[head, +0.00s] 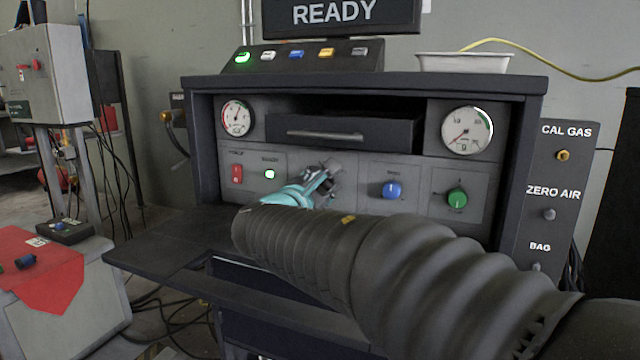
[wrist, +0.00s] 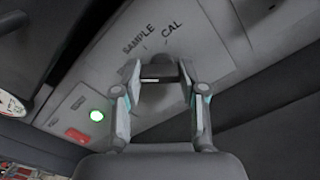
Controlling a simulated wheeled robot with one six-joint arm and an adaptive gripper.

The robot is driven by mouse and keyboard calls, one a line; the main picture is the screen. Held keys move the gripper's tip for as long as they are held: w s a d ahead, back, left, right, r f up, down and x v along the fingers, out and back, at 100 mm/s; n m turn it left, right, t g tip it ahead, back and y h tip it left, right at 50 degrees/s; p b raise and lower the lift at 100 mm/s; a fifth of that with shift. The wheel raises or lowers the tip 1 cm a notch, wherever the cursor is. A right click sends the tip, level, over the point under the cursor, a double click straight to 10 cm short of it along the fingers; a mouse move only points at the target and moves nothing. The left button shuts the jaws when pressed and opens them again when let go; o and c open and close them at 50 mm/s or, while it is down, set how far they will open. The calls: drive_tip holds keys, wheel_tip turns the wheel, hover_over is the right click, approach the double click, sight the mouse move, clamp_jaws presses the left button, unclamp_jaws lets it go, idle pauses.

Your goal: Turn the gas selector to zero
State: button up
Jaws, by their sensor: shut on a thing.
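My gripper (head: 322,182) reaches to the grey control panel (head: 356,205) of the dark cabinet. It is shut on the dark gas selector knob (wrist: 160,71), which shows between its fingertips in the wrist view. The panel labels SAMPLE and CAL stand above the knob in that view. No zero label is readable around the knob, and its pointer cannot be made out. In the head view my gripper and arm hide the selector.
A red switch (head: 237,174) and a lit green lamp (head: 270,174) sit left of my gripper. A blue knob (head: 392,189) and a green knob (head: 457,197) sit to its right. A drawer (head: 345,130) with a handle is above. A dark shelf (head: 170,250) juts out below.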

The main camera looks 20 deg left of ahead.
drive_tip(key=o, duration=1.1)
drive_tip(key=shift+o, duration=0.2)
drive_tip(key=s, duration=0.8)
drive_tip(key=s+a, duration=0.1)
drive_tip(key=s, duration=0.3)
